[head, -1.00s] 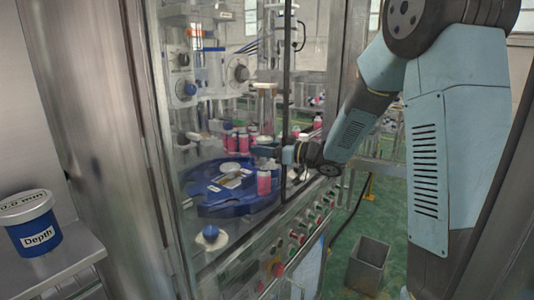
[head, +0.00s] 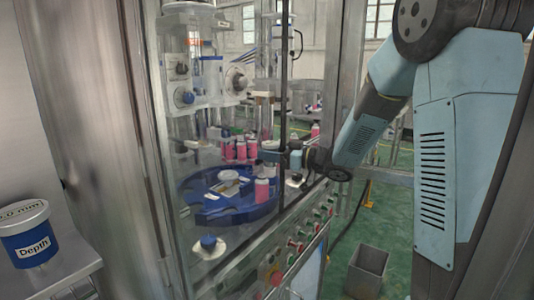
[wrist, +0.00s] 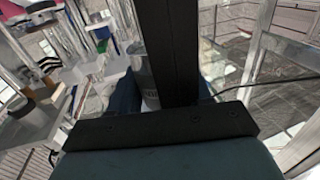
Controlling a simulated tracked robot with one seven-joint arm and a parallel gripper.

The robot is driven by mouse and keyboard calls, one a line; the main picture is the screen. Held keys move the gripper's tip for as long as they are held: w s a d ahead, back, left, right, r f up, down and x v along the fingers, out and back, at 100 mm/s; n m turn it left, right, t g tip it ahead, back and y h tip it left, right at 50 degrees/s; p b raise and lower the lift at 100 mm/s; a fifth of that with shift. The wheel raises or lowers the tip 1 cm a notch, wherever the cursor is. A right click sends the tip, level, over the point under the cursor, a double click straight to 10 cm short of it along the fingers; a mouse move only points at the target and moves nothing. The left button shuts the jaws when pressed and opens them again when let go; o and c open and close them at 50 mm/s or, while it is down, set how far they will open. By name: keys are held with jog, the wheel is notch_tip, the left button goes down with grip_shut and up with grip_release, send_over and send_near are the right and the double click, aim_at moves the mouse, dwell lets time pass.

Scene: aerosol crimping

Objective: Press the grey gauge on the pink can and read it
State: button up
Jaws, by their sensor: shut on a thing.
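A pink can (head: 262,190) stands upright at the front of the blue turntable (head: 210,213), behind the glass. My gripper (head: 276,156) is inside the machine, above and slightly right of this can, with a gap between them. In the wrist view its dark fingers (wrist: 150,75) are shut on a grey cylinder, the grey gauge (wrist: 142,68). One finger hides much of it, and its reading is not visible. The gauge is too small to make out clearly in the head view. The pink can cannot be made out in the wrist view.
Several more pink cans (head: 240,150) stand behind the turntable. A blue gauge marked Depth (head: 27,235) sits on the left shelf. The door post (head: 284,90) and glass edge are close to my arm. A grey bin (head: 368,268) stands on the green floor.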

jog(key=v, duration=1.4)
dwell(0.4)
